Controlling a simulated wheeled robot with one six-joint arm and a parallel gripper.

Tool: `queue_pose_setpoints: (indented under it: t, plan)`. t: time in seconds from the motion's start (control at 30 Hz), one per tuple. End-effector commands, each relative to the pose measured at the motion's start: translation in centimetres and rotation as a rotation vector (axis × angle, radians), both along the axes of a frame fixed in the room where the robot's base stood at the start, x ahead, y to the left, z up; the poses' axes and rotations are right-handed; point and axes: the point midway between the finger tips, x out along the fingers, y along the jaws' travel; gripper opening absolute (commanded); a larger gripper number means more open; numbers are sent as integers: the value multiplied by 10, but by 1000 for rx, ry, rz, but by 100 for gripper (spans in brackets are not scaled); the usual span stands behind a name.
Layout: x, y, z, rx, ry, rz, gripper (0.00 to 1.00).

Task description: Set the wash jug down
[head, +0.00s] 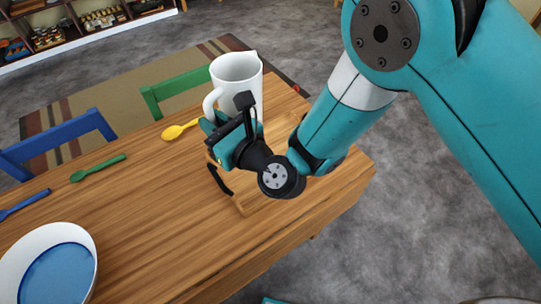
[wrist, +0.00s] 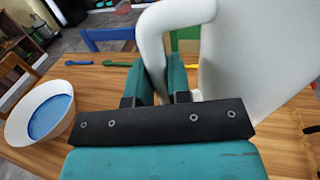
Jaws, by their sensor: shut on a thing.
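The white wash jug (head: 240,72) is upright over the far right part of the wooden table. It also shows large at the right of the wrist view (wrist: 255,60). My gripper (head: 215,126) is shut on the jug's handle; in the wrist view its teal fingers (wrist: 165,85) are on either side of the handle's lower part. My gripper hides the jug's base in the head view, so I cannot tell whether it touches the surface below.
A white bowl with blue inside (head: 90,240) stands at the table's near left. Yellow (head: 180,130), green (head: 97,168) and blue (head: 22,205) spoons lie along the far side. Green (head: 175,90) and blue (head: 60,140) chairs stand behind.

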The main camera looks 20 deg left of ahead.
Motion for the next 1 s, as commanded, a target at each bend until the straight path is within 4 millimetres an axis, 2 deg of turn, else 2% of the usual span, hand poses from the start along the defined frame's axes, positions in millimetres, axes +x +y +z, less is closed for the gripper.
queue_pose_setpoints:
  t: [0.27,0.37,0.8,1.0]
  plan:
    - [5,0,-8,2,-1,-23,0]
    - [5,-1,-25,2,-1,-24,0]
    - [5,-1,-124,2,0,-24,0]
    - [5,-1,-155,3,0,-24,0]
